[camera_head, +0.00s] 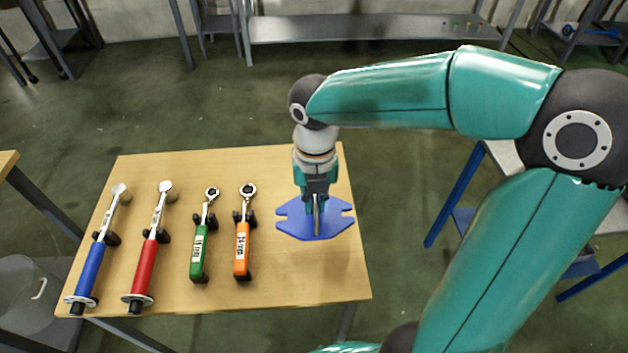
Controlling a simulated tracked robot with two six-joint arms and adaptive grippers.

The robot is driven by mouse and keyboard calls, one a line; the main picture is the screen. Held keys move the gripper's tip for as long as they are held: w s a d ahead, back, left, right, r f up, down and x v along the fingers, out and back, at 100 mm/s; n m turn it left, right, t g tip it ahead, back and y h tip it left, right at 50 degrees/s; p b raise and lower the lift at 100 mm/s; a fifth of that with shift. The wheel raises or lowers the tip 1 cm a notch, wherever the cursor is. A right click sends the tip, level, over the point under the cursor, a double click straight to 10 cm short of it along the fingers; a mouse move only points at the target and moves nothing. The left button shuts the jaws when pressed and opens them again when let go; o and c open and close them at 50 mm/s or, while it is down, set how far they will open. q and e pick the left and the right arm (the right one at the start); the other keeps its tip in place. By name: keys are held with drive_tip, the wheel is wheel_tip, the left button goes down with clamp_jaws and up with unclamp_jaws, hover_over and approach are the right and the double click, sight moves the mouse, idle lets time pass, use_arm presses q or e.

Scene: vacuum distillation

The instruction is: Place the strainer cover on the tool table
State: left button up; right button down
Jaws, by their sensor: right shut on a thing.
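The strainer cover (334,224) is a flat blue plate with notched edges, in the head view at the right part of the wooden tool table (300,285). My right gripper (317,215) points down and is shut on the middle of the cover. The cover looks level and lies over the tabletop; I cannot tell whether it touches the wood. The gripper hides part of the cover's middle. My left gripper is not in view.
Several tools stand in black holders on the table's left part: a blue-handled wrench (90,270), a red one (145,265), a green one (199,253) and an orange one (242,248). The tabletop's front right is clear. A metal shelf (370,28) stands behind.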

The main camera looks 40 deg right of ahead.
sight(315, 198)
wheel_tip(315, 198, down, 9)
drive_tip(key=shift+r+b, duration=0.1)
drive_tip(key=shift+b, duration=0.55)
drive_tip(key=c, duration=1.2)
unclamp_jaws()
wheel_tip(315, 198, up, 12)
drive_tip(key=shift+f+p, duration=0.1)
drive_tip(key=shift+p, duration=0.9)
